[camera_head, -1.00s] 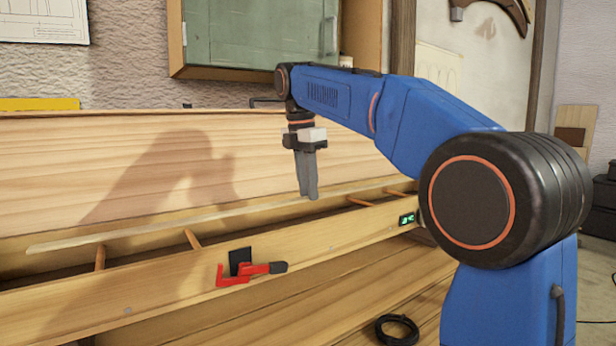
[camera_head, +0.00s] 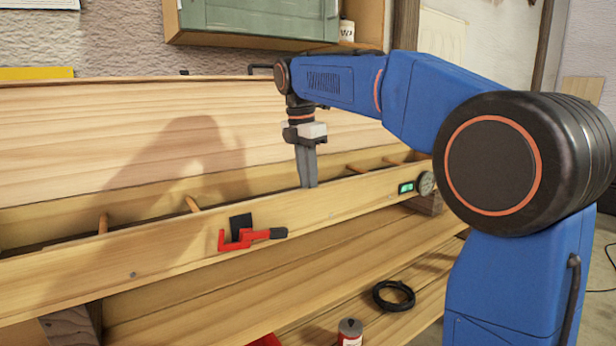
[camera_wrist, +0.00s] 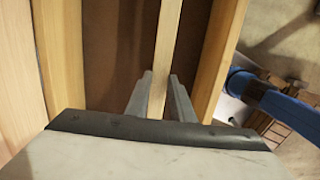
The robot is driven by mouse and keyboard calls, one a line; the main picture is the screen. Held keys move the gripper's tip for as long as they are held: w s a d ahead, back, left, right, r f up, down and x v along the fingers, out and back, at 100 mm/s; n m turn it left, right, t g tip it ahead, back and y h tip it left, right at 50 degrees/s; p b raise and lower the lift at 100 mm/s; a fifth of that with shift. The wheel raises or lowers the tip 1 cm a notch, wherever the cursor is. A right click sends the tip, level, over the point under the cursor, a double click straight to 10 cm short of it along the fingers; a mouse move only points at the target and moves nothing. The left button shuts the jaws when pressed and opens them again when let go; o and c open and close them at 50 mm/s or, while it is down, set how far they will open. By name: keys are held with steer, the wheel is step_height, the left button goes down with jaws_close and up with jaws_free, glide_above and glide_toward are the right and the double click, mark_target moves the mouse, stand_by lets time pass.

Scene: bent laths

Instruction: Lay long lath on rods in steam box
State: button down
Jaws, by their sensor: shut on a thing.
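The steam box is a long pale wooden trough, its front wall (camera_head: 330,212) facing me and its lid standing open behind. Wooden rods, such as a left one (camera_head: 192,204) and a right one (camera_head: 357,168), cross its inside. My gripper (camera_head: 307,184) points down into the box, its fingertips just behind the front wall's top edge. In the wrist view, the long lath (camera_wrist: 170,40) is a narrow pale strip held between my gripper's fingers, running along the box. In the head view the front wall hides the lath, so I cannot tell whether it touches the rods.
A black coil (camera_head: 393,296) and a red can (camera_head: 350,331) are below. A green cabinet (camera_head: 262,20) hangs behind.

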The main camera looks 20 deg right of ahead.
steer(key=shift+f, duration=0.3)
stand_by(0.5)
steer(key=c, duration=1.3)
jaws_free()
steer(key=shift+s+a+r, duration=0.1)
steer(key=shift+a+r, duration=0.1)
steer(key=shift+r, duration=1.3)
steer(key=shift+a+r, duration=0.15)
steer(key=shift+r, duration=1.3)
steer(key=shift+r, duration=3.5)
